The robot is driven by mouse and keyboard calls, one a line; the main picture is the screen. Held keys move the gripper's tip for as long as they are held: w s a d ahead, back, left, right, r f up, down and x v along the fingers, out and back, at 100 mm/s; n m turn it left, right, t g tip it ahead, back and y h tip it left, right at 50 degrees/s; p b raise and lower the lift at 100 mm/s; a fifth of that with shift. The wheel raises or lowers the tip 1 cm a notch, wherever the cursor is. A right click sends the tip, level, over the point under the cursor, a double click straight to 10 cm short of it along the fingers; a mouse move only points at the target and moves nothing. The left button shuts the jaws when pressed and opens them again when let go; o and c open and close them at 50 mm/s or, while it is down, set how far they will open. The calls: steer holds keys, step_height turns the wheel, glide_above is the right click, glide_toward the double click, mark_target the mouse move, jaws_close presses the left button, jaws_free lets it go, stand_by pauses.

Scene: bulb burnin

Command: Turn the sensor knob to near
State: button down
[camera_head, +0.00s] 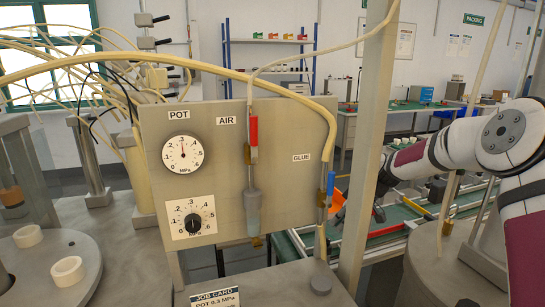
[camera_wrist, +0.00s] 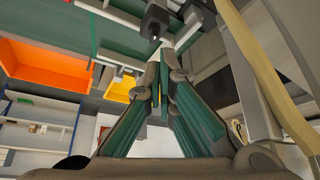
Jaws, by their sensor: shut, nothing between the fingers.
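No knob marked as a sensor knob can be made out. In the wrist view, a small dark block (camera_wrist: 154,22) with a tiny pale spot on it sits just beyond the fingertips; I cannot tell whether it is the sensor or whether it touches them. My gripper (camera_wrist: 163,72) is shut and empty, its two fingers converging to a point. In the head view, my arm comes in from the right, and its gripper end is low beside the conveyor, partly hidden behind the upright post. A black knob (camera_head: 193,223) on an MPa dial sits below the POT gauge (camera_head: 182,149), well left of my gripper.
A beige panel (camera_head: 285,205) with AIR and GLUE lines stands left of the post (camera_head: 367,130). A green conveyor (camera_head: 405,215) runs behind the post. In the wrist view, an orange bin (camera_wrist: 45,68) and a yellow bin (camera_wrist: 122,87) are left of the fingers, and a pale hose (camera_wrist: 265,75) is on the right.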

steer(key=shift+f+b, duration=1.15)
steer(key=shift+f, duration=2.45)
steer(key=shift+w+a+b, duration=0.15)
steer(key=shift+w+b, duration=0.3)
steer(key=shift+w+d+r+b, duration=0.1)
steer(key=shift+w+d+b, duration=0.3)
steer(key=shift+b, duration=0.25)
steer(key=shift+d, duration=0.1)
steer(key=p, duration=0.2)
glide_toward(330, 244)
steer(key=shift+w+a+r, duration=0.5)
steer(key=shift+w+a, duration=0.15)
steer(key=shift+w, duration=0.2)
